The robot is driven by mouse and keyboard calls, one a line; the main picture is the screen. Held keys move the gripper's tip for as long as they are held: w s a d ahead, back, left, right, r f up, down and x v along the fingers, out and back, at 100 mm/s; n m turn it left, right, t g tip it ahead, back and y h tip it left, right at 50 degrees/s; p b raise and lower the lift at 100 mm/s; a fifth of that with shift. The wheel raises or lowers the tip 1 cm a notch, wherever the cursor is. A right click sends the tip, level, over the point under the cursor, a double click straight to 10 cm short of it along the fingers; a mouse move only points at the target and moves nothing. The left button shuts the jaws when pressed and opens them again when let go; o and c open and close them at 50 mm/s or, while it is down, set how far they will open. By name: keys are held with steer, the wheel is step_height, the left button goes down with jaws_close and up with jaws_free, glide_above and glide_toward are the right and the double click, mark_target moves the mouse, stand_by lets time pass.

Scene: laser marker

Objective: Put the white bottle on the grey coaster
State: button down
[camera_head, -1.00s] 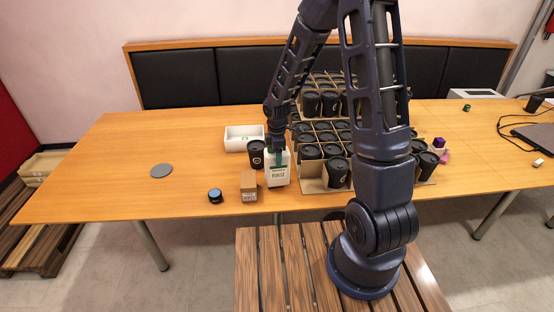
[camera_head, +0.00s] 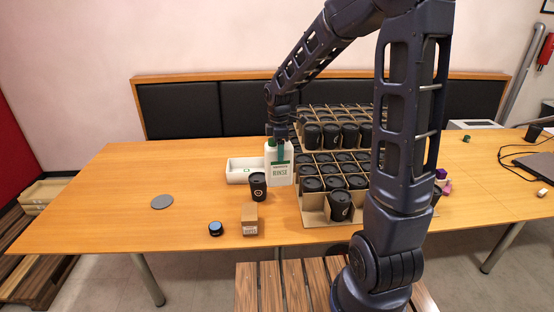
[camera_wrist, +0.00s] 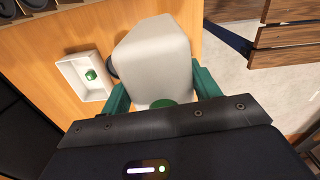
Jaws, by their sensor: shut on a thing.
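The white bottle (camera_head: 280,166), with a green-lettered "RINSE" label, hangs upright in my gripper (camera_head: 280,146). In the wrist view the bottle (camera_wrist: 158,55) is a pale block between the green fingers of my gripper (camera_wrist: 160,97), which is shut on it. In the head view the bottle appears raised above the table, beside the white tray. The grey coaster (camera_head: 162,202) is a flat disc lying bare on the left part of the table, well left of the bottle. The coaster does not show in the wrist view.
A black cup (camera_head: 258,187) stands just below-left of the bottle in the picture. A white tray (camera_head: 238,172), a cardboard box (camera_head: 249,220) and a dark round item (camera_head: 215,229) are near. Cardboard carriers of black cups (camera_head: 318,212) fill the right. The table around the coaster is clear.

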steer(key=shift+w+a+r, duration=0.15)
steer(key=shift+a+r, duration=0.1)
steer(key=shift+r, duration=0.3)
steer(key=w+a+r, duration=0.2)
steer(key=w+a, duration=0.4)
steer(key=a, duration=0.6)
steer(key=w+a+r, duration=0.1)
steer(key=w+a, duration=0.5)
steer(key=a, duration=0.6)
steer(key=s+a+f+m, duration=0.1)
steer(key=a+f, duration=0.2)
steer(key=a, duration=2.4)
step_height(320, 180, down, 19)
steer(key=shift+s+d, duration=0.15)
steer(key=shift+d, duration=0.05)
steer(key=shift+f, duration=0.25)
